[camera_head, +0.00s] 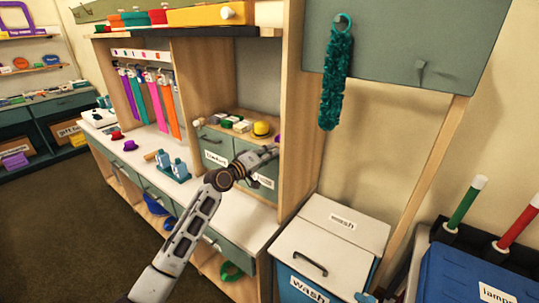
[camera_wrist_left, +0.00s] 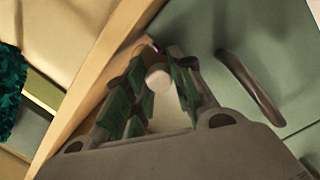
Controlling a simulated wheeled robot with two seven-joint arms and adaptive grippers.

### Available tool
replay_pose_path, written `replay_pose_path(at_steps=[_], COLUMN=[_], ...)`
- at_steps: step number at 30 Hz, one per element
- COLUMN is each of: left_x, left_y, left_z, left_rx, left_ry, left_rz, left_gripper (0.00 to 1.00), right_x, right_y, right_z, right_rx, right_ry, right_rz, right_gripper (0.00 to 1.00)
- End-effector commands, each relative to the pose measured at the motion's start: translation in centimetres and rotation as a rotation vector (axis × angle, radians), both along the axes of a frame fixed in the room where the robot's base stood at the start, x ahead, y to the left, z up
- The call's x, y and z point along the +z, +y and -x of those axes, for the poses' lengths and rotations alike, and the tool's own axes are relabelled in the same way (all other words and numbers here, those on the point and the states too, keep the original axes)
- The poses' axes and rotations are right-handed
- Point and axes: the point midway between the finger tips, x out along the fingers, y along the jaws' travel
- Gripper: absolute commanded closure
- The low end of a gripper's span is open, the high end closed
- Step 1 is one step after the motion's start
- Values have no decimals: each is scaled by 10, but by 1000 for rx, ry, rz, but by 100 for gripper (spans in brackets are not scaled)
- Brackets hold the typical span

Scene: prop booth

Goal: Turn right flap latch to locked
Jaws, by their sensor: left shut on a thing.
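Two grey-green flaps sit side by side under a wooden shelf in the booth. The left flap (camera_head: 216,146) has a white label and a small pale knob at its upper left. The right flap (camera_wrist_left: 285,60) is mostly covered by my left arm in the head view; the left wrist view shows its dark handle (camera_wrist_left: 250,87). My left gripper (camera_head: 274,151) is at the right flap's outer upper edge, beside the wooden post. In the left wrist view its fingers are closed around a pale round latch knob (camera_wrist_left: 158,78). The latch's turned position cannot be told. My right gripper is out of view.
The wooden post (camera_head: 290,130) stands close right of the gripper. Small blocks and a yellow hat (camera_head: 262,129) lie on the shelf above the flaps. A blue-grey stand (camera_head: 175,168) is on the counter at left. A white-lidded wash bin (camera_head: 325,245) stands right.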

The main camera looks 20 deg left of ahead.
Motion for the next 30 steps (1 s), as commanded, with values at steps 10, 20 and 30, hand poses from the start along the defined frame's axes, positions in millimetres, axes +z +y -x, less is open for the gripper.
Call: replay_pose_path(at_steps=[10,20,30], left_x=[0,2,3], left_y=[1,1,1], left_z=[-1,0,0], left_rx=[2,1,0], left_ry=[-77,-182,-290], left_rz=[-207,-496,-800], left_gripper=[100,100,100], right_x=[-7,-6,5], right_y=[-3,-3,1], right_z=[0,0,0], right_rx=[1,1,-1], right_ry=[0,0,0], right_rz=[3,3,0], right_gripper=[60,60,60])
